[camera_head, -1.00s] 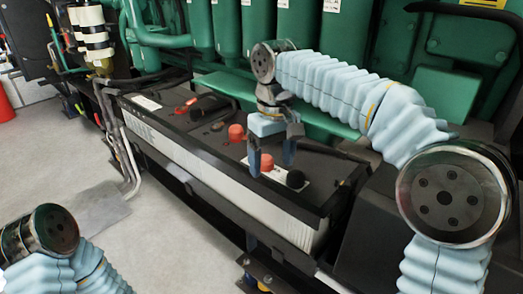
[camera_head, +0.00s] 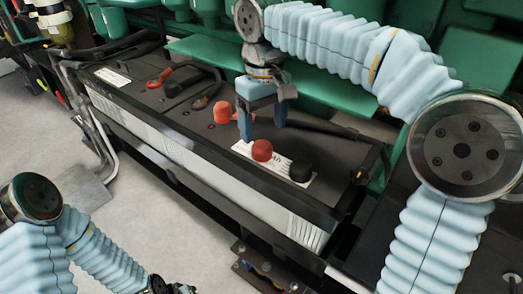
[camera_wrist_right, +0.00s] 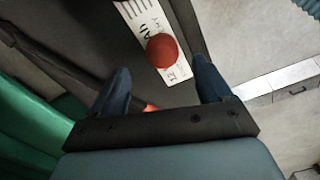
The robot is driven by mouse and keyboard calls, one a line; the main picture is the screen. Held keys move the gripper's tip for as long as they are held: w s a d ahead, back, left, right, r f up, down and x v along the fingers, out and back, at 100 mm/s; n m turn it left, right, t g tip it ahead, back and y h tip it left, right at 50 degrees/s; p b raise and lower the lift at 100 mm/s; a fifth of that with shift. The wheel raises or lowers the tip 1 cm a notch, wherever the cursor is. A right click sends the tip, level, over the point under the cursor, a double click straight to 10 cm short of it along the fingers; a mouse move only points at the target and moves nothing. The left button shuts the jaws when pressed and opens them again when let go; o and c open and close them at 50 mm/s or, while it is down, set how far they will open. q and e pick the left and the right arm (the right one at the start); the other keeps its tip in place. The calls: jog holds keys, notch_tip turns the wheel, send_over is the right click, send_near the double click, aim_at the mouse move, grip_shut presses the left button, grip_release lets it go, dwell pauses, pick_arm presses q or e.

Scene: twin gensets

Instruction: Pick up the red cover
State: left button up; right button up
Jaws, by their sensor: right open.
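Two red covers sit on the dark top of a long battery. The nearer cover (camera_head: 262,150) stands by a white label, and in the right wrist view it shows as a round red cap (camera_wrist_right: 162,50). The farther cover (camera_head: 222,112) is just left of my gripper; a red bit (camera_wrist_right: 150,107) shows partly hidden behind the gripper's bar. My right gripper (camera_head: 263,130) is open and empty, pointing down over the battery, its fingers just behind the nearer cover. In the right wrist view the cover lies beyond the fingertips (camera_wrist_right: 163,77), roughly centred between them. My left gripper's jaws are not visible.
A black cap (camera_head: 301,171) sits right of the nearer cover. A black cable (camera_head: 195,68) with a red clamp (camera_head: 158,78) lies on the battery's left part. A raised black frame edge (camera_head: 290,205) runs along the front. Green machinery (camera_head: 310,88) stands behind. Open floor lies at left.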

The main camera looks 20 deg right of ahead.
aim_at(262, 144)
notch_tip(262, 144, down, 6)
jog(key=shift+a+r+b, duration=0.15)
jog(key=shift+r+b, duration=0.1)
jog(key=shift+b, duration=0.1)
jog(key=c, duration=1.1)
jog(key=shift+r, duration=0.1)
